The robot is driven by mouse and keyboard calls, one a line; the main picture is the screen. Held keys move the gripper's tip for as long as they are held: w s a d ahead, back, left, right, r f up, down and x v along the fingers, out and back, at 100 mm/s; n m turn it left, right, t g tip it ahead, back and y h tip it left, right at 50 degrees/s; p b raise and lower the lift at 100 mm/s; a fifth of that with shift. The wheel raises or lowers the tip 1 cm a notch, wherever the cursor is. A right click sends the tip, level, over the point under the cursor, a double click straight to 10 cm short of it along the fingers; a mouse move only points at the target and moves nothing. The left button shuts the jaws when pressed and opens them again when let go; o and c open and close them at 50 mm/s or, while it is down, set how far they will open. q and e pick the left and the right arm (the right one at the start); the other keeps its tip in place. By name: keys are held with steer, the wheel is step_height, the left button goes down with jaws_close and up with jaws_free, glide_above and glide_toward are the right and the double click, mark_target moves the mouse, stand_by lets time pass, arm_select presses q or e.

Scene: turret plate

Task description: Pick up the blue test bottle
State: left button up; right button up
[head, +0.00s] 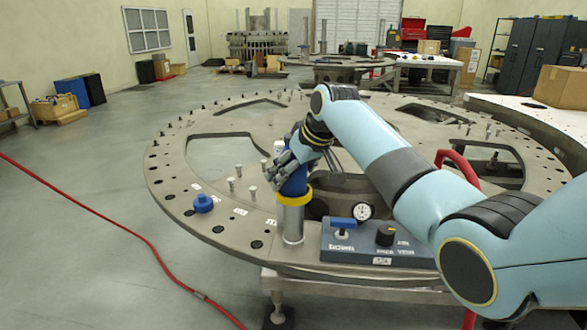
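The blue test bottle (294,184) stands upright at the near edge of the turret plate. Its lower end is inside a silver cylindrical holder (292,222) with a yellow ring at the top. My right arm comes in from the right, and my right gripper (281,172) is at the upper part of the bottle. Its dark fingers overlap the bottle's left side and top. The far side of the grip is hidden, so I cannot tell whether the fingers are closed on it. My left gripper is not in view.
A blue knob (203,203) and several upright pins are on the plate (180,172). A red hose (120,222) crosses the floor.

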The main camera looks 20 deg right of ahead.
steer(key=shift+c, duration=0.4)
steer(key=c, duration=1.6)
steer(key=shift+r, duration=0.1)
steer(key=shift+c, duration=0.3)
steer(key=shift+r, duration=0.1)
